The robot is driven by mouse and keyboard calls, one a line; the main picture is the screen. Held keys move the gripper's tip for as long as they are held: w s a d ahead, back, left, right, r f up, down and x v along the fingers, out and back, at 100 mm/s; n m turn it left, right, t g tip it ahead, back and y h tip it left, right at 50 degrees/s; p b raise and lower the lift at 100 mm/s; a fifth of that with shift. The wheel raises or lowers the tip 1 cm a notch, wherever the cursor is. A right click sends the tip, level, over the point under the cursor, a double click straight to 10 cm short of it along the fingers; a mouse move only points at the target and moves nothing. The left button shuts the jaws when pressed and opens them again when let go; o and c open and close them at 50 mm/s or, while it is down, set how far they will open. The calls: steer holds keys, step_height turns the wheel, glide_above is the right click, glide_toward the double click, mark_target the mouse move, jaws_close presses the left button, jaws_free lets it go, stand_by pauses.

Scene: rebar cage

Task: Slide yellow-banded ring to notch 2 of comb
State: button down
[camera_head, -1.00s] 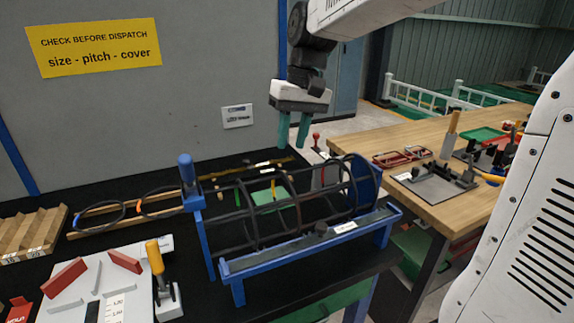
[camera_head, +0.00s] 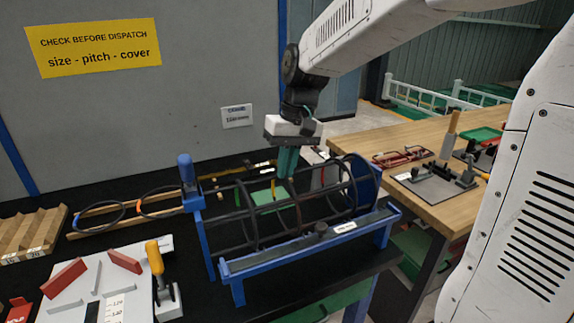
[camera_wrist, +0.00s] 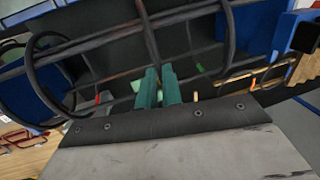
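The yellow-banded ring (camera_head: 297,208) is a dark hoop in the middle of the rebar cage, and its yellow band (camera_head: 274,189) shows on its far side. My gripper (camera_head: 287,164) points down at the top of this ring, with its two green fingers close together. In the wrist view, the fingertips (camera_wrist: 159,78) pinch a dark bar that appears to be this ring; the contact itself is partly hidden. I cannot make out the comb's notches for certain; a grey-topped blue rail (camera_head: 285,253) with a white label runs along the cage's near side.
A blue frame post (camera_head: 187,176) and a blue end disc (camera_head: 371,185) bound the cage. Long bars run close around my fingers. Spare hoops (camera_head: 105,215) lie on a wooden rack at left. A wooden bench (camera_head: 425,208) stands right.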

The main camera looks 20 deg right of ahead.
steer(key=shift+d, duration=0.25)
steer(key=c, duration=1.6)
jaws_free()
steer(key=shift+o, duration=0.2)
step_height(320, 180, up, 8)
steer(key=d, duration=0.1)
steer(key=shift+d+f, duration=0.2)
steer(key=shift+d, duration=0.05)
steer(key=s+f+h, duration=0.1)
steer(key=s+f, duration=0.2)
steer(key=s, duration=0.9)
steer(key=s+f+t+h, duration=0.1)
steer(key=s+f, duration=0.3)
steer(key=s, duration=0.8)
steer(key=shift+d, duration=0.35)
